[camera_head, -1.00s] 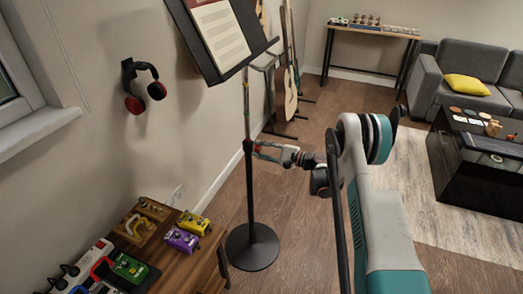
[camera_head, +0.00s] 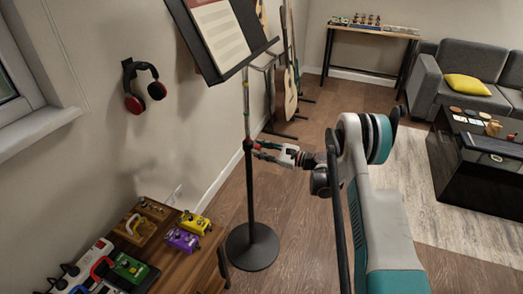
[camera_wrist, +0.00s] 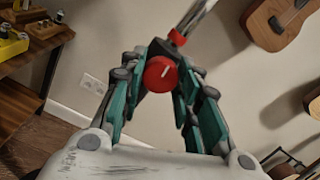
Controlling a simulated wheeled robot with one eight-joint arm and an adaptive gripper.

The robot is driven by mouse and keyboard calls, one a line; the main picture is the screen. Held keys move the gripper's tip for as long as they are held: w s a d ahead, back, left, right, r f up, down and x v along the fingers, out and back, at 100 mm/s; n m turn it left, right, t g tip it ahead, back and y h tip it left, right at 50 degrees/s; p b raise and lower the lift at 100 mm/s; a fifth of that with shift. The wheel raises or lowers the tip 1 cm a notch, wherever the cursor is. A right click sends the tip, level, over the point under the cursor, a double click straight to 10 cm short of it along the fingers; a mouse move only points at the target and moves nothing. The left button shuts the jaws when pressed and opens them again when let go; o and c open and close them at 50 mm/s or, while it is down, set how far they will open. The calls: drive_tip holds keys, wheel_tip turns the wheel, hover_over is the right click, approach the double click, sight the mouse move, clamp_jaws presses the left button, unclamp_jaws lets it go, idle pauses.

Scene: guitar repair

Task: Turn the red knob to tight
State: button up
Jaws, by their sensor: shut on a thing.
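The red knob (camera_wrist: 160,75) is on the side of the music stand's pole, seen face-on in the wrist view. A short white mark on its face points to the upper right. My gripper (camera_wrist: 163,72) has its two green fingers around the knob, one on each side, shut on it. In the head view my gripper (camera_head: 264,150) reaches left to the music stand (camera_head: 250,195) at mid-height, and the knob is mostly hidden there. The stand is upright and holds sheet music (camera_head: 220,33) on its black desk.
A wooden bench (camera_head: 190,262) with several pedals stands at the lower left. Headphones (camera_head: 144,86) hang on the wall. Guitars (camera_head: 286,92) stand behind the music stand. A black coffee table (camera_head: 490,180) and a grey sofa (camera_head: 465,75) are at the right. Floor between is clear.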

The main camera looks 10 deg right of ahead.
idle(0.4)
drive_tip(key=o, duration=1.1)
drive_tip(key=shift+d, duration=0.15)
drive_tip(key=v, duration=1.1)
drive_tip(key=shift+s+d, duration=0.25)
drive_tip(key=shift+d, duration=0.05)
